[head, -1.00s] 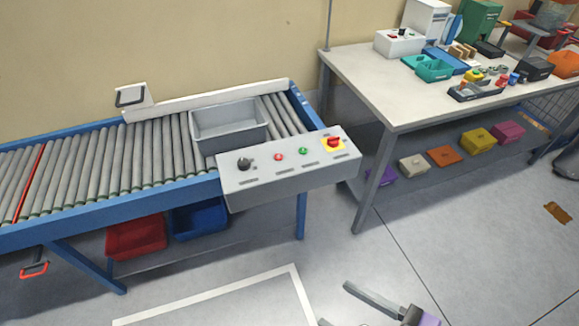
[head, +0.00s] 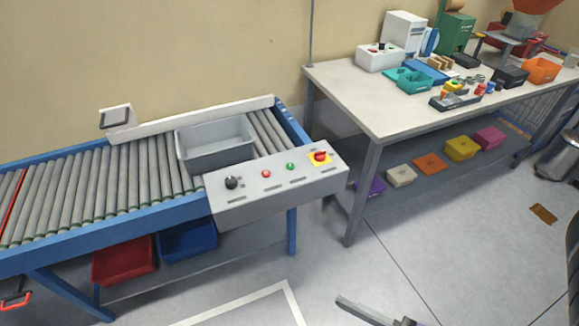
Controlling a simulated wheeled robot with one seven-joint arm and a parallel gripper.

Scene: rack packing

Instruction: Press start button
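A grey control panel (head: 279,187) is mounted on the front right end of the roller conveyor. It carries a black knob (head: 231,183), a small red button (head: 266,174), a green button (head: 290,167) and a red mushroom button (head: 320,156) on a yellow plate. The labels are too small to read. My gripper (head: 368,316) shows only in part at the bottom edge, well in front of and below the panel, touching nothing visible. One dark finger shows; the rest is cut off, so its opening cannot be told.
A grey bin (head: 216,144) sits on the conveyor rollers (head: 108,177) behind the panel. Red (head: 124,258) and blue (head: 187,240) bins are under the conveyor. A workbench (head: 360,98) with trays and tools stands at the right. The floor (head: 420,230) before it is mostly open.

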